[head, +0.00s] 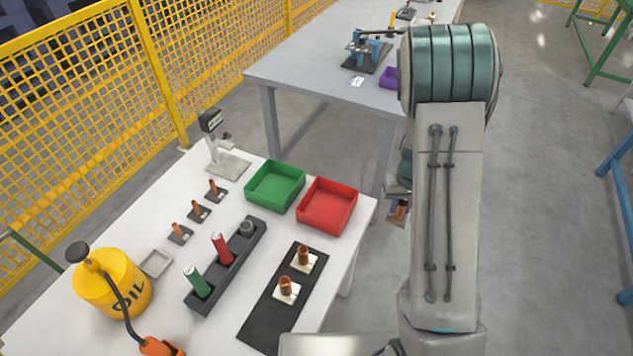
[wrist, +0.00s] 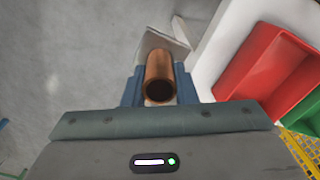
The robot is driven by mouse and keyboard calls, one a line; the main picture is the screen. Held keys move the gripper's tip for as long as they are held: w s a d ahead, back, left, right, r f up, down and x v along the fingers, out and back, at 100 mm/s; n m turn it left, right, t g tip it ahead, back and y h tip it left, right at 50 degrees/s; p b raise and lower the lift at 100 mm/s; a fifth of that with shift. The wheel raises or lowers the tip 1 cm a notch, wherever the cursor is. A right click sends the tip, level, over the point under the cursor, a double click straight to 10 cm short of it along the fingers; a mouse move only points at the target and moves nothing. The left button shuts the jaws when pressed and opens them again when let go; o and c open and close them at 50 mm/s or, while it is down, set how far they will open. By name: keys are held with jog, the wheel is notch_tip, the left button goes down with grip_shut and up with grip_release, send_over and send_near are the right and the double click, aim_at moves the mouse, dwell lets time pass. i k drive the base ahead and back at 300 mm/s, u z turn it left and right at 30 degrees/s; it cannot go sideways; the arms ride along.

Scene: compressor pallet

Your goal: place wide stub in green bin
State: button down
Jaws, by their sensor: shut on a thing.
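My gripper (head: 399,196) is shut on a wide copper stub (head: 401,210), held off the right side of the white table, over the floor. In the wrist view the stub (wrist: 158,78) sits between the blue fingers of my gripper (wrist: 160,85), with its open round end toward the camera. A pale plate shows behind it. The green bin (head: 274,187) stands at the back of the white table, left of my gripper, and looks empty. Part of it shows at the right edge of the wrist view (wrist: 305,112).
A red bin (head: 327,206) stands between the green bin and my gripper. Two more copper stubs (head: 303,256) stand on a dark mat (head: 262,322). A rack (head: 232,268) holds colored cylinders. A small stand (head: 226,163) is left of the green bin. A grey table (head: 315,60) lies behind.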

aim_at(276, 191)
jog(key=z, duration=1.6)
jog(key=i, duration=1.4)
jog(key=u, duration=2.9)
jog(key=i, duration=0.5)
